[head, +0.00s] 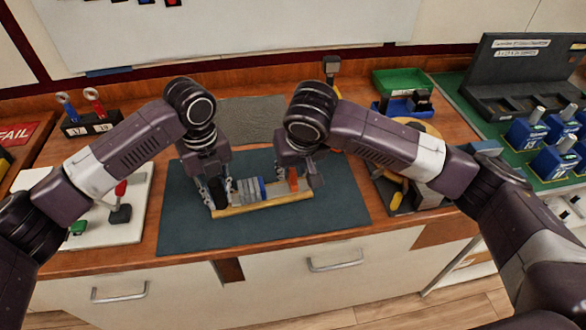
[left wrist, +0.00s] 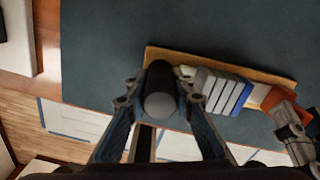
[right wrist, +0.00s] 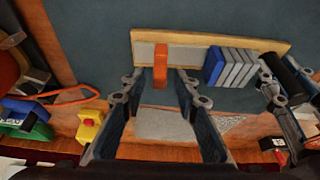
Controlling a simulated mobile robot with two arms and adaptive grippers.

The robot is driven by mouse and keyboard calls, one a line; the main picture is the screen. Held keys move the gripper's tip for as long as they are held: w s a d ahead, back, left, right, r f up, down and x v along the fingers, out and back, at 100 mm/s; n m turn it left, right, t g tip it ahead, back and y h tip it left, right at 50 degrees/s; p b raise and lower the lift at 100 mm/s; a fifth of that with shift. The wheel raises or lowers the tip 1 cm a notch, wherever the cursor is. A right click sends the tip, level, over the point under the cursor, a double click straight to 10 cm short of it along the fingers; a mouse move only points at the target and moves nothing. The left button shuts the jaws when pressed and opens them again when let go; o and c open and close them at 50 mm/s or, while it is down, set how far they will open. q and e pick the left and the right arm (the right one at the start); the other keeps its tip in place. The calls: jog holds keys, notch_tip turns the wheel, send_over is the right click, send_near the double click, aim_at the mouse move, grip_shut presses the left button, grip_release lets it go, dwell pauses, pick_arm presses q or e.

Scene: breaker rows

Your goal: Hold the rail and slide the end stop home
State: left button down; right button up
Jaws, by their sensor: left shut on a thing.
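The rail is a metal strip on a pale wooden base (head: 262,204), lying on the dark mat. It carries several grey breakers (head: 246,190), a blue one (head: 262,187) and, to their right, the orange end stop (head: 293,182). My left gripper (head: 217,198) is shut on a black upright handle (left wrist: 160,90) at the rail's left end. My right gripper (head: 297,183) is over the right part. In the right wrist view its fingers (right wrist: 165,85) are apart, with the end stop (right wrist: 160,65) between their tips. A stretch of bare rail separates the end stop from the blue breaker (right wrist: 213,65).
The dark mat (head: 340,205) is clear in front of the rail. A white board with a red-knobbed lever (head: 120,200) lies to the left. A green bin (head: 398,82) and blue box stand back right. A yellow-handled tool (head: 395,188) lies right of the mat.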

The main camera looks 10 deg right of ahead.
grip_shut()
jog(key=shift+s+a, duration=0.15)
jog(key=shift+a, duration=1.6)
jog(key=shift+o, duration=0.8)
grip_release()
jog(key=shift+d, duration=0.1)
jog(key=shift+r, duration=0.15)
